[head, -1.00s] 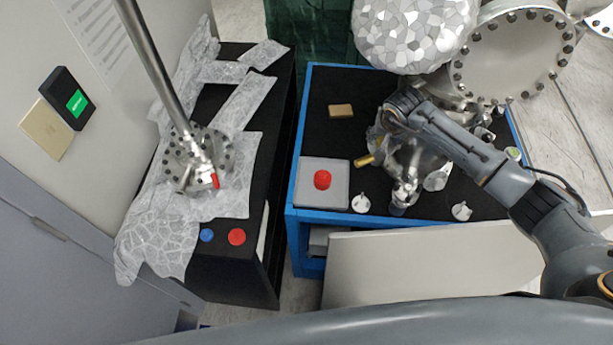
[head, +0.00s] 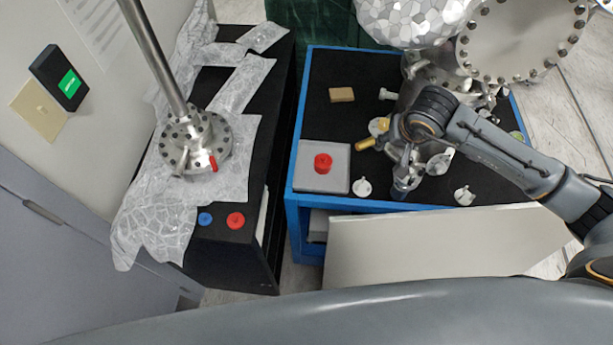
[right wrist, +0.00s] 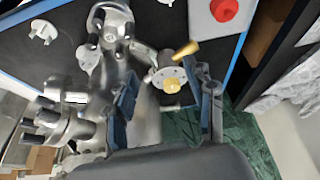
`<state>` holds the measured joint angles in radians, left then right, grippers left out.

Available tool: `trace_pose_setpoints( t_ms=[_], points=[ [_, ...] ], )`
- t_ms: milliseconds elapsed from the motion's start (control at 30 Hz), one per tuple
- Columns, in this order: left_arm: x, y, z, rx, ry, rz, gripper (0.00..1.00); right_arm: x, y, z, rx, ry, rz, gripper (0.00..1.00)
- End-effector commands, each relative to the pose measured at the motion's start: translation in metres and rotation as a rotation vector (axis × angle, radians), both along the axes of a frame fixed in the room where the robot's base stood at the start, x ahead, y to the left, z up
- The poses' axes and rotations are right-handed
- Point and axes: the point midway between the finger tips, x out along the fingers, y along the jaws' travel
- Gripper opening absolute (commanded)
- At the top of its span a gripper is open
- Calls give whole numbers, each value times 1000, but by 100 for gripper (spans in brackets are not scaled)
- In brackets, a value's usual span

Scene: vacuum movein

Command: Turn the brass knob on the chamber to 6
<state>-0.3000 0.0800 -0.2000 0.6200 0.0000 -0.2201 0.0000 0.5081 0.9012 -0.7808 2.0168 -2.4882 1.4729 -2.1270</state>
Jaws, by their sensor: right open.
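The steel chamber stands on the black-topped blue bench, partly hidden by my right arm in the head view. Two brass parts show near its side: a rounded brass knob (right wrist: 172,82) on a small steel flange, and a brass lever-like piece (right wrist: 186,50) beside it. In the head view the brass lever-like piece (head: 368,144) points left, with some brass (head: 384,124) by the flange. My right gripper (right wrist: 165,98) is open and empty, its blue fingers on either side of the knob's flange in the wrist view; contact cannot be told. My left gripper is out of view.
A grey box with a red button (head: 322,162) and a tan block (head: 342,95) lie left of the chamber. White knob-like pieces (head: 465,196) stand at the bench's front. A second, black bench (head: 240,262) with foil and a steel flange (head: 195,142) stands left, across a gap.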

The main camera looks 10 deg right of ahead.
Motion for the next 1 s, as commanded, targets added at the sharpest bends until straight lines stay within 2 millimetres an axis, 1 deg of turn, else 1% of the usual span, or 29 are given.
trace_pose_setpoints(
  t_ms=[33, 133, 200, 333, 567, 867, 1000],
  points=[
    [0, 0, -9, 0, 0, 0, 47, -11, 1, -4, -3, -1, 3, 54],
    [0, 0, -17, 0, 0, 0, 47, -31, 5, -4, -2, -1, 4, 54],
    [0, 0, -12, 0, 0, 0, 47, -31, 21, -3, 63, 6, -4, 54],
    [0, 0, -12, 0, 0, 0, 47, -36, 46, -6, 176, 17, -14, 54],
    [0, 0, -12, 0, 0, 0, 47, -46, 92, -5, 381, 45, -43, 54],
    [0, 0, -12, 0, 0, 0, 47, -60, 149, 8, 663, 104, -107, 54],
    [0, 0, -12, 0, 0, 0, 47, -67, 174, 19, 801, 139, -147, 54]
  ],
)
